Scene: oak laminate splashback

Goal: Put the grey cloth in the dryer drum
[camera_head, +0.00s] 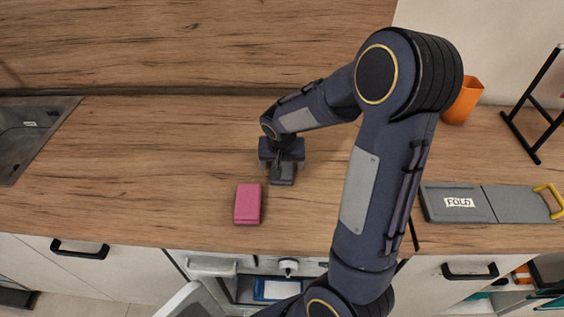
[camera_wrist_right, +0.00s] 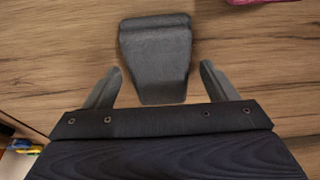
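The grey cloth (camera_head: 284,177) lies folded on the wooden counter; in the right wrist view it is a dark grey folded shape (camera_wrist_right: 156,62). My right gripper (camera_head: 281,160) points down at it. In the wrist view my right gripper (camera_wrist_right: 161,70) is open, its fingers on either side of the cloth with gaps, so it is not clamped. My left gripper is not in view.
A pink block (camera_head: 248,204) lies left of and nearer than the cloth. A grey folding board (camera_head: 460,203) marked FOLD, an orange cup (camera_head: 463,101) and a dark rack (camera_head: 535,110) are at the right. A sink (camera_head: 30,130) is at the left. The left counter is clear.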

